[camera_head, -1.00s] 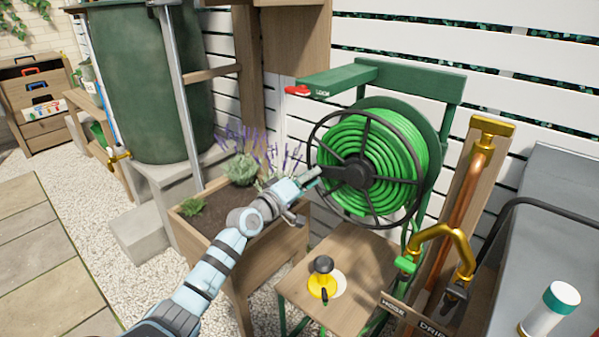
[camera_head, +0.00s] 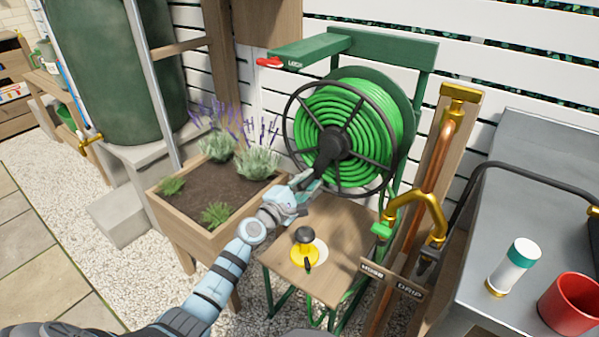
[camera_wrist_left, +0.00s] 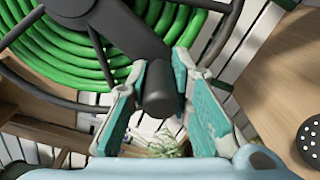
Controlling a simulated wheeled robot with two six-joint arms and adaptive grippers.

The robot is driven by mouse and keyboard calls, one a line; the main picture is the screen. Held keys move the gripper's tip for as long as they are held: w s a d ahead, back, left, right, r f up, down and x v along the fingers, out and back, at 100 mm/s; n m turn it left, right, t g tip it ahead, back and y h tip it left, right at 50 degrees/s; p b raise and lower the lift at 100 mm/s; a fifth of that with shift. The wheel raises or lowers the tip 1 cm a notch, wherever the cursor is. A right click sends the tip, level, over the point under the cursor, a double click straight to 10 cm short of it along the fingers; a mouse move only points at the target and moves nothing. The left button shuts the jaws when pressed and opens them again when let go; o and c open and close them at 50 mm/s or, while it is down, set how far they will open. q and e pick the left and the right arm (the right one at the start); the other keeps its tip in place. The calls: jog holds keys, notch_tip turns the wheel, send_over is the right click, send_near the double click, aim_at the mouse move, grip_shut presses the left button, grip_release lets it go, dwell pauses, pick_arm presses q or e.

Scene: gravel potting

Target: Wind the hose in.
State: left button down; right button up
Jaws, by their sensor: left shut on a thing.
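A green hose (camera_head: 380,125) lies in coils on a reel with a black spoked wheel (camera_head: 291,105), mounted on a green frame (camera_head: 395,50). A black crank runs from the hub (camera_head: 336,145) down and to the left. My left gripper (camera_head: 304,182) is at the crank's outer end, below the hub. In the left wrist view the dark crank handle (camera_wrist_left: 158,92) sits between my fingers, and the gripper is shut on it; the coils (camera_wrist_left: 65,50) show behind. A red latch lever (camera_head: 269,62) sits at the left end of the frame's arm. My right gripper is out of view.
A wooden shelf (camera_head: 340,235) below the reel holds a yellow nozzle-like item (camera_head: 304,250). A planter (camera_head: 215,240) with lavender stands to the left. A brass tap (camera_head: 425,205) on a post and a grey bench (camera_head: 520,180) with a red pot (camera_head: 571,303) are to the right.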

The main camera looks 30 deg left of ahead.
pick_arm(q)
jog(key=shift+s+d+f+n, duration=0.1)
jog(key=shift+d+f+n, duration=0.1)
jog(key=shift+d+n, duration=0.3)
jog(key=shift+s+d+f+n, duration=0.1)
jog(key=shift+d+f+n, duration=0.05)
jog(key=shift+d+n, duration=0.3)
jog(key=shift+d+n+p, duration=0.2)
jog(key=shift+n+p, duration=0.1)
jog(key=shift+n, duration=0.05)
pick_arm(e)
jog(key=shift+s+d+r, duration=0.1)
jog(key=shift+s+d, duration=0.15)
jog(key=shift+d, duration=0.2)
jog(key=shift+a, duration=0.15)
